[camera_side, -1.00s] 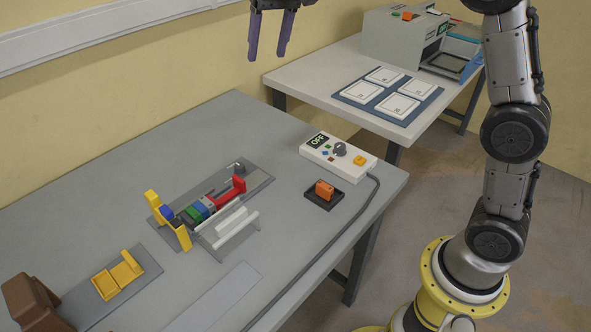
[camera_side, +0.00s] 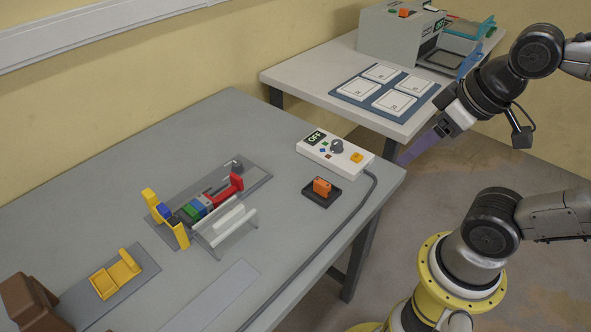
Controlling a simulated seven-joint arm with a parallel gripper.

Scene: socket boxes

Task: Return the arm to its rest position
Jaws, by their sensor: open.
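My gripper (camera_side: 412,155) is at the right of the side view, past the right edge of the grey table (camera_side: 190,135). Its purple fingers point down and left, and it holds nothing. From this angle the fingers overlap, so the gap between them is hard to see. My arm is folded, with its wrist over the floor between the grey table and the white back table (camera_side: 310,75).
On the grey table stand a fixture (camera_side: 208,205) with coloured blocks, a white control box (camera_side: 335,153) reading OFF, an orange part in a black tray (camera_side: 321,192), a yellow holder (camera_side: 116,275) and a brown block (camera_side: 28,300). A machine (camera_side: 400,35) stands on the back table.

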